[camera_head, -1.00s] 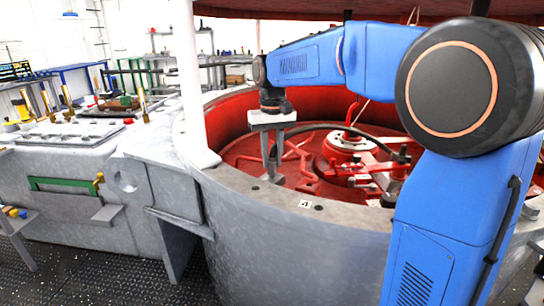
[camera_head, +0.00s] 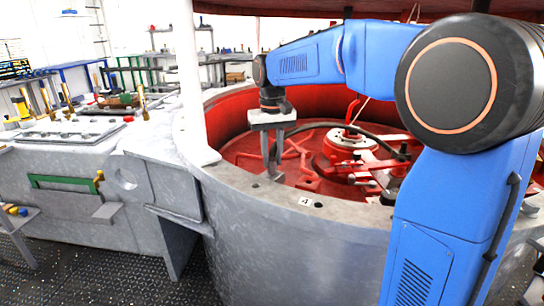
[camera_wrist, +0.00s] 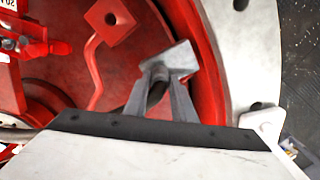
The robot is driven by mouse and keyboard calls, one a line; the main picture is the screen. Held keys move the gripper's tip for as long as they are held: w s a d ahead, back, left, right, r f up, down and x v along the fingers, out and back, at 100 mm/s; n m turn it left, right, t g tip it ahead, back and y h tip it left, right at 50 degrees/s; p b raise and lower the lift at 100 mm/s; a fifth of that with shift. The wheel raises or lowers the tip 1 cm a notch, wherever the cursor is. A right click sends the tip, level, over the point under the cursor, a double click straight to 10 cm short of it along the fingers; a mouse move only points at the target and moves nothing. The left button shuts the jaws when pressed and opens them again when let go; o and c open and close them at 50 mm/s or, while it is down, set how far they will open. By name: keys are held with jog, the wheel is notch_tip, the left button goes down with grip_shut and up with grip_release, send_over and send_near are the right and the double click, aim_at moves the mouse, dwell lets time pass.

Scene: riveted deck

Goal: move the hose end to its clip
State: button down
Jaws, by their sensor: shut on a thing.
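My gripper (camera_head: 272,172) points down inside the round grey tub, close to its near left rim. In the wrist view its two fingers (camera_wrist: 158,92) are shut around a dark, rounded piece, which appears to be the hose end (camera_wrist: 157,91). In the head view a dark hose (camera_head: 327,124) arches across the red interior; its end at my gripper is hard to make out. A small grey plate (camera_wrist: 181,56) lies just beyond the fingertips in the wrist view. I cannot tell if it is the clip, or if it touches the hose.
The tub's grey rim (camera_head: 250,189) carries dark holes and a tag marked 4 (camera_head: 305,201). Red machinery with a round hub (camera_head: 348,141) fills the tub's middle. A white post (camera_head: 190,90) stands at the left rim. Grey benches (camera_head: 75,150) lie further left.

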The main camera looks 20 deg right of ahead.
jog(key=shift+f, duration=0.15)
jog(key=c, duration=1.4)
grip_release()
notch_tip(320, 180, up, 12)
